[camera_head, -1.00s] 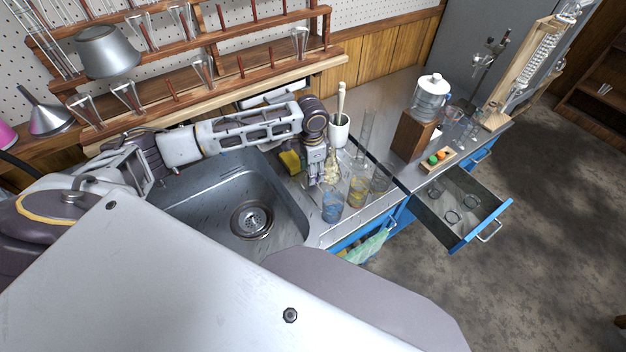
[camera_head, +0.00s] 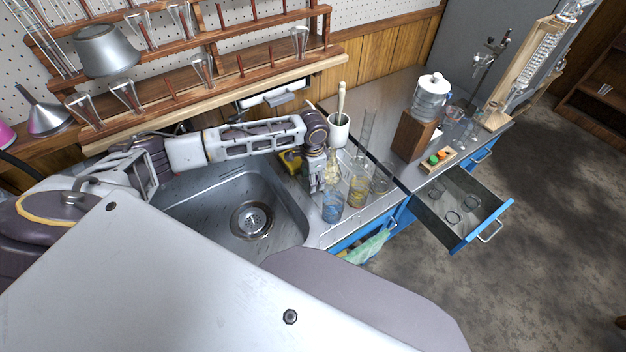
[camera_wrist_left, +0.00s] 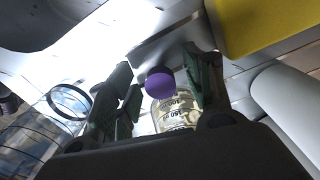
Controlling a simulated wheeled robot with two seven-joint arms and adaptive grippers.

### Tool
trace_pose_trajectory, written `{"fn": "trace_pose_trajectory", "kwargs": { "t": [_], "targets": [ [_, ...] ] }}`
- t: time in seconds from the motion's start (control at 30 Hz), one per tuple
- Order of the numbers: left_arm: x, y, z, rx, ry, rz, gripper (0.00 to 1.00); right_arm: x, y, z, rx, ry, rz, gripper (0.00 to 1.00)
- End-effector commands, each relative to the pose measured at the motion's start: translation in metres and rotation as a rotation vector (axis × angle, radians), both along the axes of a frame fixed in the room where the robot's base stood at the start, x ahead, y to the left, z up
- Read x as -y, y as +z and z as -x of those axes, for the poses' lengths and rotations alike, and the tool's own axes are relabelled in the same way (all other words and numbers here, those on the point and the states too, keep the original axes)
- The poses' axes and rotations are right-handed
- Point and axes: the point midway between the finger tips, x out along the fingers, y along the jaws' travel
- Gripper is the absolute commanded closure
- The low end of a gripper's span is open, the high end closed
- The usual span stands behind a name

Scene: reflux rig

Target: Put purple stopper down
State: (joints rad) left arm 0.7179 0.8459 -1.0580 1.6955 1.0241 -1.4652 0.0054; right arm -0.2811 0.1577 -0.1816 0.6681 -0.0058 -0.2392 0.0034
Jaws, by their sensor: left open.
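The purple stopper (camera_wrist_left: 159,82) shows in the left wrist view, between the spread fingers of my left gripper (camera_wrist_left: 163,70). A clear flask with printed volume marks (camera_wrist_left: 176,110) is right beside it in that view; I cannot tell whether the stopper touches it. In the head view my left gripper (camera_head: 316,187) points down at the counter right of the sink, just left of the flask with pale yellowish contents (camera_head: 331,172). The stopper is hidden there. My left gripper is open, with a gap on the finger sides. My right gripper is not in view.
A beaker with blue liquid (camera_head: 332,208) and one with yellow liquid (camera_head: 358,191) stand close by. A white mortar with pestle (camera_head: 339,132) and a yellow sponge (camera_head: 290,162) are behind. The sink (camera_head: 205,225) is left; an open drawer (camera_head: 462,235) juts out right.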

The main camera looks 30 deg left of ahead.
Motion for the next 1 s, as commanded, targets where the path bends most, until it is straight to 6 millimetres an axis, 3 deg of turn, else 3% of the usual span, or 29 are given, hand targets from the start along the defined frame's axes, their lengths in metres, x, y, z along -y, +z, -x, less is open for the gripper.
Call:
{"fn": "trace_pose_trajectory", "kwargs": {
  "t": [0.3,0.6,1.0],
  "targets": [
    [0.000,0.000,0.000,0.000,0.000,0.000,0.50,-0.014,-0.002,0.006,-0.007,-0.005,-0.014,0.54],
    [0.000,0.000,0.000,0.000,0.000,0.000,0.87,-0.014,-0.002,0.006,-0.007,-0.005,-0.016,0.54],
    [0.000,0.002,0.000,0.000,0.000,0.000,0.90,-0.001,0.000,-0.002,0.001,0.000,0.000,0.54]
  ]
}}
